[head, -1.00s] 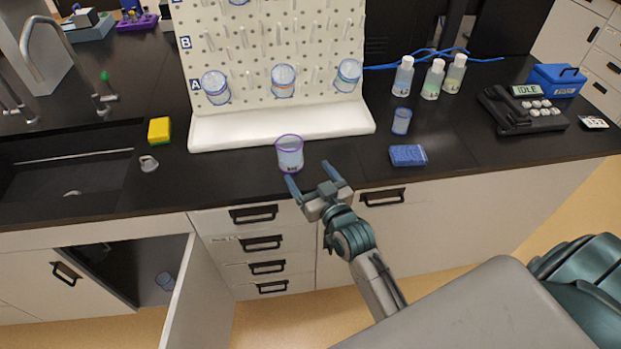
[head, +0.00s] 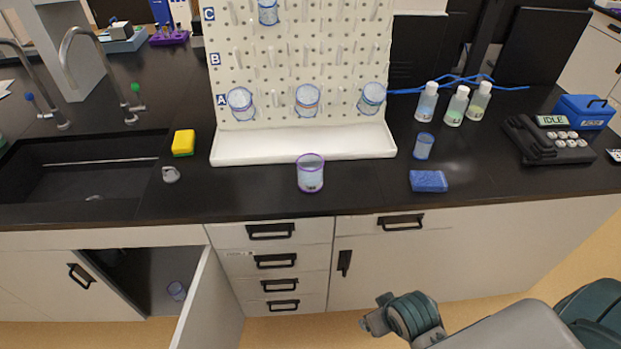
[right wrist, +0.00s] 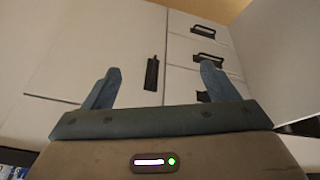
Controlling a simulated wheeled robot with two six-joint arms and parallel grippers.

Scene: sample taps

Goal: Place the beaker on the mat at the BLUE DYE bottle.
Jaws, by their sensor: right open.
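A clear beaker with a purple rim (head: 311,173) stands upright on the black bench, just in front of the white rack's tray. Three white-capped bottles stand at the back right: one with a bluish label (head: 427,103), a greenish one (head: 457,107) and another (head: 479,102). Their label text is too small to read. I cannot make out a mat at them. A smaller blue-tinted beaker (head: 424,146) stands in front of them. My right gripper is open and empty in the right wrist view (right wrist: 158,85), facing the cabinet front below the bench. My left gripper is not in view.
A white pegboard rack (head: 300,60) holds several beakers. A yellow sponge (head: 183,143) and the sink (head: 80,180) are left. A cabinet door (head: 215,300) hangs open.

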